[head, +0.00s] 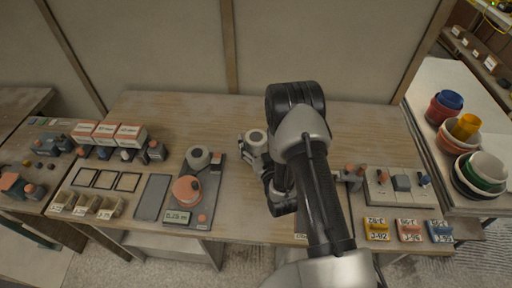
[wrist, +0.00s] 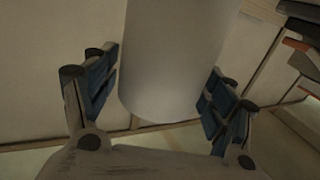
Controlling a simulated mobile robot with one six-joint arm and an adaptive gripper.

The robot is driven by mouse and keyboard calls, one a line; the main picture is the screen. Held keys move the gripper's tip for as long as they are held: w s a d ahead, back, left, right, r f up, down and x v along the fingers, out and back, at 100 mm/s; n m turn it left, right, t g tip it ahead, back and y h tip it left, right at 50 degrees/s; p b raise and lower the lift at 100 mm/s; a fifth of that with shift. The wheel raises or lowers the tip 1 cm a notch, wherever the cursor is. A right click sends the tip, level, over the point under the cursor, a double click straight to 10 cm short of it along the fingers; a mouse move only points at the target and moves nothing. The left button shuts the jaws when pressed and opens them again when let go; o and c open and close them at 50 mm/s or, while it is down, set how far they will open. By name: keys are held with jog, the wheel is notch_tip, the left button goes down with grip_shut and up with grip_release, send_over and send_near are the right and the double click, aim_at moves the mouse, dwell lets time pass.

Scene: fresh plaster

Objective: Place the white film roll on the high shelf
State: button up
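The white film roll (wrist: 170,65) is a plain pale cylinder between the two blue-padded fingers of my gripper (wrist: 160,105) in the wrist view. The pads lie against its sides. I cannot make out for certain which structure is the high shelf.
A grey measuring device (head: 196,200) with an orange roll and a display stands left of my gripper. Red-and-white boxes (head: 106,134) are further left. A switch panel (head: 395,188) and coloured tags (head: 408,230) are right. Stacked bowls (head: 480,175) stand far right, below a wooden rack (head: 476,48).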

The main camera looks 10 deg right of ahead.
jog(key=c, duration=0.9)
jog(key=shift+r, duration=0.1)
jog(key=shift+c, duration=1.1)
